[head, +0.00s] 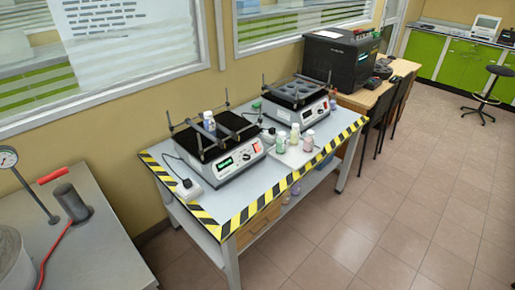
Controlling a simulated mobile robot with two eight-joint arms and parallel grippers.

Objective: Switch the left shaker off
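The left shaker (229,169) stands on the table with yellow-black striped edges. It has a white body, a black top platform and upright corner posts with bars. Its front panel shows a lit green display (225,163), a knob and an orange-red switch (257,147) at the right end. A bottle (209,122) with a white cap stands on its platform. The right shaker (297,105) stands behind and to the right, with a tray of round holes on top. Neither of my grippers is in view.
Several small capped bottles (281,142) stand on a tray beside the left shaker. A white power socket (189,189) lies at the table's left. A grey bench (95,255) with a gauge and a red-handled tool is at the left. The floor (380,230) in front is clear.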

